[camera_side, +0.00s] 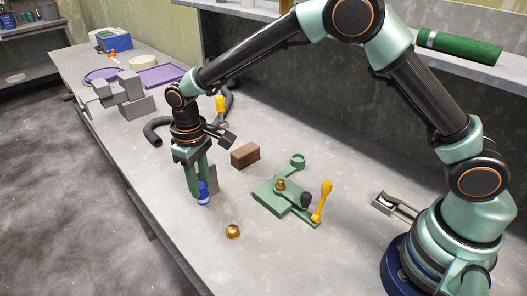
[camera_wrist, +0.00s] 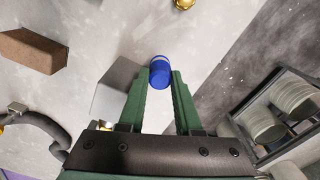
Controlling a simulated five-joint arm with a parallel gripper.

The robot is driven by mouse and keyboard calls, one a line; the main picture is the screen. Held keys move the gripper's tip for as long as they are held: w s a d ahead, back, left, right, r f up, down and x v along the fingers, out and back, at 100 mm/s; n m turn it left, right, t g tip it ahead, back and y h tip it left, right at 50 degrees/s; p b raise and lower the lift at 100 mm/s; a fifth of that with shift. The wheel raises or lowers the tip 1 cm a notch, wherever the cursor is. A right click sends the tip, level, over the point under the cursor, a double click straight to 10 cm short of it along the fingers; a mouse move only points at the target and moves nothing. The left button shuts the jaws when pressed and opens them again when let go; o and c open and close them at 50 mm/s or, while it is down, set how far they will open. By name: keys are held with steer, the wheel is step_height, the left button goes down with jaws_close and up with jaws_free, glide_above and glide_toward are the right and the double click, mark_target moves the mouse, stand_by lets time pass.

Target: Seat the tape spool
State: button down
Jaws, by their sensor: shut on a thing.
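A small blue spool-like cylinder with a pale band (camera_side: 204,194) is held at the tips of my gripper (camera_side: 197,182), low over the bench. In the wrist view the blue cylinder (camera_wrist: 160,73) sits between the two green fingertips (camera_wrist: 159,85), which close on it from both sides. A green fixture plate (camera_side: 268,200) lies to the right on the bench. It has a brass fitting (camera_side: 281,185), a ring on an arm (camera_side: 298,160), a black knob (camera_side: 306,200) and a yellow-handled lever (camera_side: 322,201). I cannot tell whether the cylinder touches the bench.
A loose brass piece (camera_side: 232,231) lies in front of the fixture; it also shows in the wrist view (camera_wrist: 184,3). Grey blocks (camera_side: 125,92) and a black hose (camera_side: 157,129) are left. The bench's front edge is close.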

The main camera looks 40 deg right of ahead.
step_height(320, 180, up, 10)
steer(key=s+d+m, duration=0.2)
steer(key=d+m, duration=0.1)
steer(key=d, duration=1.1)
steer(key=s+d+m, duration=0.2)
steer(key=d+m, duration=0.1)
steer(key=d, duration=1.2)
step_height(320, 180, down, 5)
steer(key=shift+f, duration=0.15)
steer(key=shift+f, duration=2.25)
steer(key=shift+f, duration=0.55)
steer(key=shift+f, duration=0.35)
